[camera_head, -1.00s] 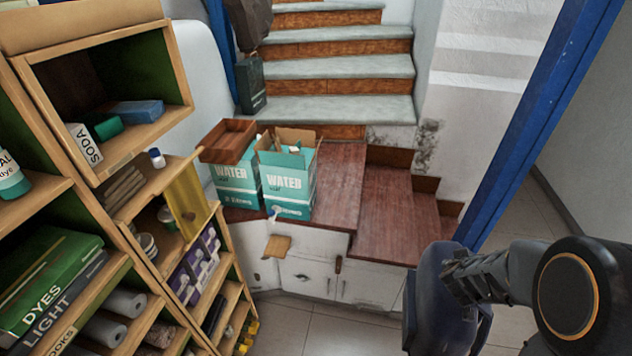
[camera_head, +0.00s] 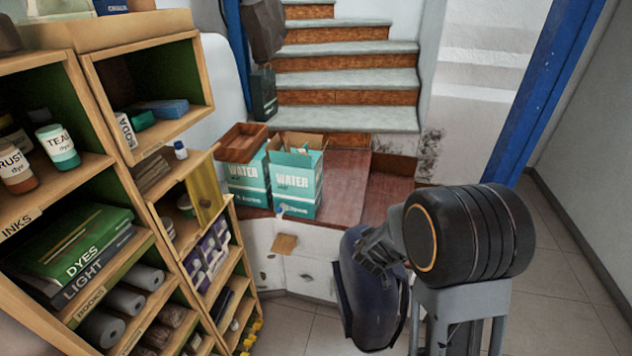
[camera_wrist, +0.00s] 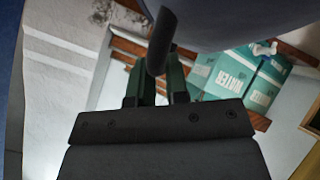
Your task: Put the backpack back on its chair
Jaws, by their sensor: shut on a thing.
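The dark blue backpack (camera_head: 370,300) hangs from my gripper (camera_head: 372,250) in the head view, in front of the white cabinet below the wooden steps. My gripper (camera_wrist: 155,85) is shut on it; in the wrist view the blue-grey edge of the backpack (camera_wrist: 235,18) fills the top, with a dark rounded piece at the jaws. My arm hides part of the backpack's upper right side. No chair shows in either view.
Shelves (camera_head: 150,150) with dyes, books and jars stand along the left. Two teal water boxes (camera_head: 296,182) sit on the wooden landing. Stairs (camera_head: 345,88) rise behind.

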